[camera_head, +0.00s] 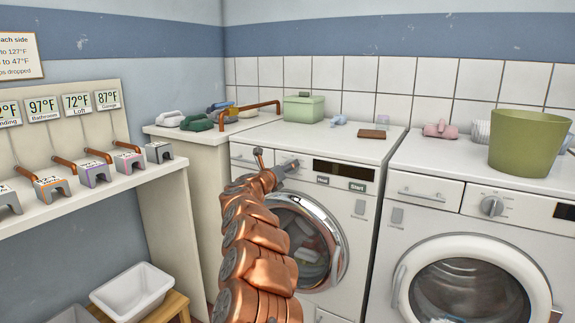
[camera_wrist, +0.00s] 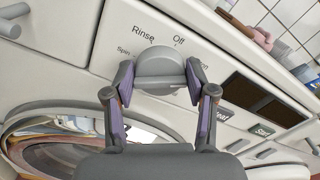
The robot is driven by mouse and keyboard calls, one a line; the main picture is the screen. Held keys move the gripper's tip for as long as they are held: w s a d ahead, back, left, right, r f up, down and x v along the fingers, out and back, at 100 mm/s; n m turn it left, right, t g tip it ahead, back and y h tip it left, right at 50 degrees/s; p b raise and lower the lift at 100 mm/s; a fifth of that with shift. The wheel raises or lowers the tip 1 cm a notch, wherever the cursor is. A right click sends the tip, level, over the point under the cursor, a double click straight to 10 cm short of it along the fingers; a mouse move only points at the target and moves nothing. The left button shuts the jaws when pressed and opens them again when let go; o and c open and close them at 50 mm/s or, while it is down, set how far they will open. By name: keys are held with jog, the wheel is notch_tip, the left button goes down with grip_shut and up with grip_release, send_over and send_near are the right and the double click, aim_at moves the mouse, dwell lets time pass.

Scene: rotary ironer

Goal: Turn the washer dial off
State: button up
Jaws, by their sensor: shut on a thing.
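The washer dial (camera_wrist: 160,66) is a grey round knob on the white front panel. The words Spin, Rinse and Off are printed around it in the wrist view, with another label partly hidden at the right. My gripper (camera_wrist: 159,82) has its two purple-padded fingers closed on the dial, one on each side. I cannot tell which label the dial points to. In the head view my copper arm reaches the left washer (camera_head: 345,143), with my gripper (camera_head: 283,171) at its control panel. There the dial is mostly hidden by the gripper.
A dark display (camera_head: 343,170) and a Start button (camera_head: 357,187) sit right of the dial. A round glass door (camera_head: 310,240) is below. A second washer with its own dial (camera_head: 491,206) stands at right, with a green bucket (camera_head: 528,142) on top. A shelf (camera_head: 90,195) is at left.

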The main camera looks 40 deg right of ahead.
jog(key=n+p, duration=0.4)
jog(key=n, duration=0.1)
jog(key=n+p, duration=0.4)
jog(key=n, duration=0.2)
jog(key=shift+w+f, duration=0.15)
jog(key=shift+n+p, duration=0.35)
jog(key=shift+n, duration=0.05)
jog(key=o, duration=1.1)
jog(key=shift+f, duration=0.1)
jog(key=shift+o, duration=0.2)
jog(key=shift+a, duration=0.1)
jog(key=v, duration=1.2)
